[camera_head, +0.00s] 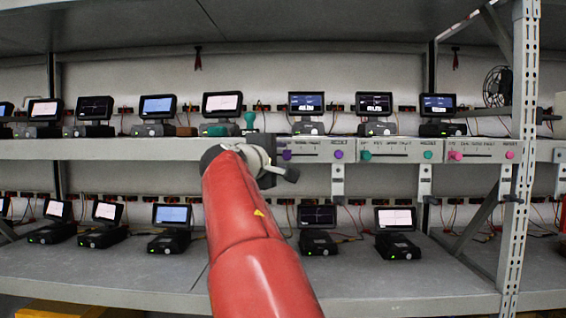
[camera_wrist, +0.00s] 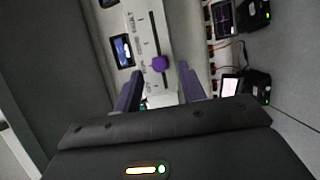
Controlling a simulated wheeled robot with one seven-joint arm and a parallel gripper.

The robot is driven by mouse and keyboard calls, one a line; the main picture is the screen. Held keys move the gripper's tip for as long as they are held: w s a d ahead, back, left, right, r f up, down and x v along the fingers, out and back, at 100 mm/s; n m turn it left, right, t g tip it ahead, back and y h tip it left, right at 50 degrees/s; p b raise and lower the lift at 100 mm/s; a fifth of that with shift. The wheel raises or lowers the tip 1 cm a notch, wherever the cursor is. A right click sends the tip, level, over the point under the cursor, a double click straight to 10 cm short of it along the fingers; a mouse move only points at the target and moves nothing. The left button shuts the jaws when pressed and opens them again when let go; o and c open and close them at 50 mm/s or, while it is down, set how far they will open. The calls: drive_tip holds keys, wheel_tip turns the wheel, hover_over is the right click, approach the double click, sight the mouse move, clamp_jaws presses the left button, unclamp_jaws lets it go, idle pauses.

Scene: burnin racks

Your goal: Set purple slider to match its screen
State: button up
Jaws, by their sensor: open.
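The purple slider knob (camera_wrist: 158,63) sits on a dark straight slot in a pale panel (camera_wrist: 140,20) with tick marks, in the wrist view. In the head view the purple knob (camera_head: 287,155) is at the left part of its shelf-edge panel, just beyond my gripper (camera_head: 278,172). A purple round piece (camera_head: 338,154) is at the panel's right end.
Panels with teal knobs (camera_head: 366,155) and pink knobs (camera_head: 456,155) continue rightward along the shelf edge. Several screened devices stand on both shelves, such as one above the purple panel (camera_head: 307,102). A perforated metal post (camera_head: 520,150) stands at right.

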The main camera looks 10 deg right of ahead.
drive_tip(key=b+v, duration=0.1)
drive_tip(key=v, duration=0.4)
drive_tip(key=s+d+f+m+g+y+p, duration=0.1)
drive_tip(key=s+d+f+m+g+y, duration=0.15)
drive_tip(key=d+f, duration=0.45)
drive_tip(key=s+d+f+m+g+y, duration=0.2)
drive_tip(key=s+d+f+g, duration=0.1)
drive_tip(key=d+f, duration=0.4)
drive_tip(key=s+a+f+m+g+y+p, duration=0.1)
drive_tip(key=s+a+f+m+y, duration=0.2)
drive_tip(key=s+f, duration=0.8)
drive_tip(key=s+a+f+m+g+y+p, duration=0.1)
drive_tip(key=s+a+f, duration=0.4)
drive_tip(key=s+f, duration=0.7)
drive_tip(key=s+m+g+y, duration=0.1)
drive_tip(key=s+m+y, duration=0.1)
drive_tip(key=s, duration=0.3)
drive_tip(key=shift+a, duration=0.4)
